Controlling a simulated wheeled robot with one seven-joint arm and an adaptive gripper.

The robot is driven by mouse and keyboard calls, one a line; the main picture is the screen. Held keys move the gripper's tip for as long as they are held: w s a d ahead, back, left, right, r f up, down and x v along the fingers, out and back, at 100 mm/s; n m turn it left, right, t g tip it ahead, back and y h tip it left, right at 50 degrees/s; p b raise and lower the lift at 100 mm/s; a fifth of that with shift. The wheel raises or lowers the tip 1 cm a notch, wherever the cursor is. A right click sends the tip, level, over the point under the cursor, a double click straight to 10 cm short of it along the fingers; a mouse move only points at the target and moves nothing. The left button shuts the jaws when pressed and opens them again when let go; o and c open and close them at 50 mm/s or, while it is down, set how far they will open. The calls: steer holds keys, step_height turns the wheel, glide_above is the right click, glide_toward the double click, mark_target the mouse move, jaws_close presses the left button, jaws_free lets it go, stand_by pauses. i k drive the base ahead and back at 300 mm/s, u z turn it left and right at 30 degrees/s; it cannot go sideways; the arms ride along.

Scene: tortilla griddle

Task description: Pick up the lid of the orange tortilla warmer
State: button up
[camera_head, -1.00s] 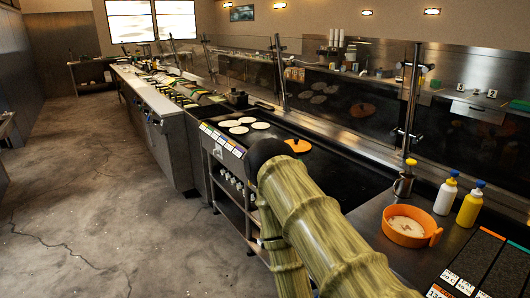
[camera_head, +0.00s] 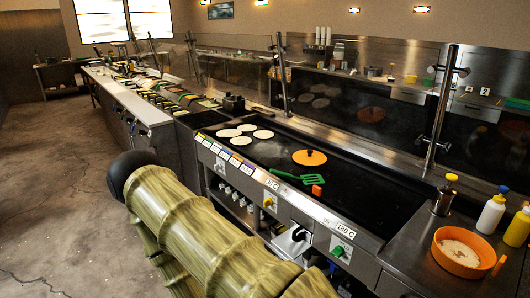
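My green, bamboo-patterned arm fills the lower left foreground, in front of the griddle's front panel. My gripper cannot be made out, so its state and any contact are hidden.
A green spatula (camera_head: 288,176) with an orange handle end (camera_head: 317,190) lies just in front of the lid. A steel jug (camera_head: 445,196), a white bottle (camera_head: 491,214) and a yellow bottle (camera_head: 518,228) stand behind the warmer. Metal posts (camera_head: 440,110) carry a guard behind the griddle.

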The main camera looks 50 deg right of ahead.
mark_target(309, 157)
steer(key=z, duration=0.2)
steer(key=i, duration=1.05)
steer(key=z, duration=0.65)
